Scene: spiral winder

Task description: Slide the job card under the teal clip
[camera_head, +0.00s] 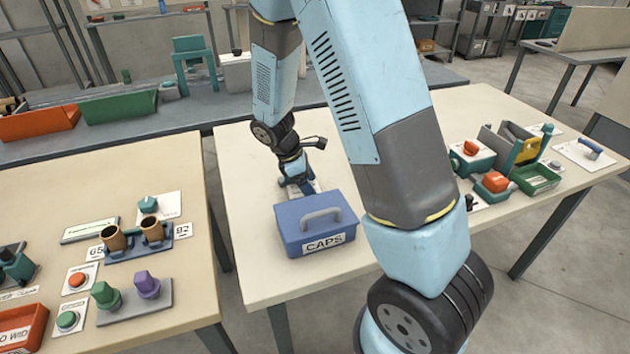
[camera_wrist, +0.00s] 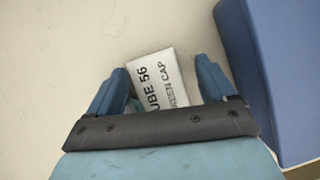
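The job card (camera_wrist: 162,80) is white and printed "TUBE 56" and "GREEN CAP". In the wrist view it lies tilted between the two blue fingers of my gripper (camera_wrist: 160,68). The fingers are spread apart, and a gap shows between the card and the right fingertip. The card's lower end is hidden by the gripper body. A bit of teal (camera_wrist: 136,104) shows beside the left finger; I cannot tell whether it is the teal clip. In the head view my gripper (camera_head: 297,184) is low over the table behind the blue box, with a sliver of white beside it.
The blue box (camera_head: 300,242) labelled "CAPS" stands just in front of my gripper, and close on the right in the wrist view (camera_wrist: 262,70). The right table (camera_head: 248,180) is clear to the left. Teal fixtures (camera_head: 478,158) and a green tray (camera_head: 535,180) stand at its right.

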